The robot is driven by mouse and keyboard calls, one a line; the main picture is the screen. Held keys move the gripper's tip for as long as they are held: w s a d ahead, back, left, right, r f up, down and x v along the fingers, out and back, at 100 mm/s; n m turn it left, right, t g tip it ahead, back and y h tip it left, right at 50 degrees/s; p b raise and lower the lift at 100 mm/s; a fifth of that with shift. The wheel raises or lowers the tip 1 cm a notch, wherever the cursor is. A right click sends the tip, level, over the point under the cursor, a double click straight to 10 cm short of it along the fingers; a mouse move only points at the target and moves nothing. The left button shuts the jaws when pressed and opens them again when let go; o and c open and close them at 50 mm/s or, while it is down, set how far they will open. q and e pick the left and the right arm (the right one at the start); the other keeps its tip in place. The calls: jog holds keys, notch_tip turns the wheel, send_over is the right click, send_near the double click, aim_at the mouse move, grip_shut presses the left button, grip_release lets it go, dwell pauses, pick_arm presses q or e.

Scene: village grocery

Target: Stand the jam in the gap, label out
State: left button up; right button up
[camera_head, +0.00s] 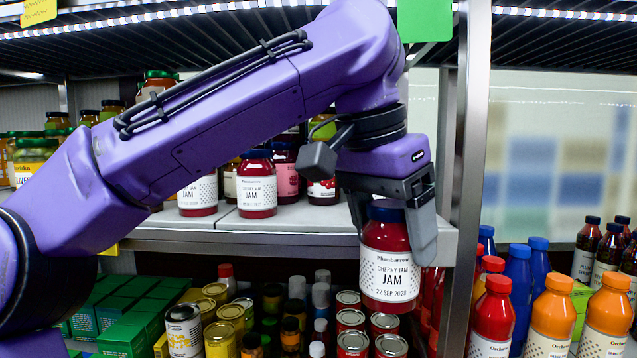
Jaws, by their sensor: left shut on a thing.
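My left gripper (392,207) is shut on a jam jar (389,265) with a dark blue lid and red contents. My right gripper is not in view.
A metal upright (468,180) stands just right of the gripper. Cans and bottles fill the shelf below, including a yellow can (220,338). Orange-capped bottles (553,315) and red and blue ones stand at the lower right. Green boxes (125,335) are at the lower left.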

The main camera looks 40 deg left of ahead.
pick_arm(q)
jog(key=s+a+r+m, duration=0.2)
jog(key=s+a+r, duration=0.1)
jog(key=a+r, duration=0.4)
jog(key=shift+a+r, duration=0.3)
jog(key=shift+a, duration=0.35)
jog(key=shift+w+a+f, duration=0.1)
jog(key=shift+w, duration=0.2)
jog(key=w+a+p, duration=0.2)
jog(key=w+p, duration=0.2)
jog(key=w+a+p, duration=0.3)
jog(key=w+p, duration=0.1)
jog(key=p, duration=0.1)
jog(key=w+a+f+p, duration=0.1)
jog(key=w+a+p, duration=0.1)
jog(key=w+p, duration=0.2)
jog(key=shift+w+a+f+p, duration=0.1)
jog(key=shift+w+a+p, duration=0.25)
jog(key=shift+p, duration=0.2)
jog(key=shift+s+f+b, duration=0.1)
jog(key=shift+f+b, duration=0.3)
jog(key=shift+b, duration=0.05)
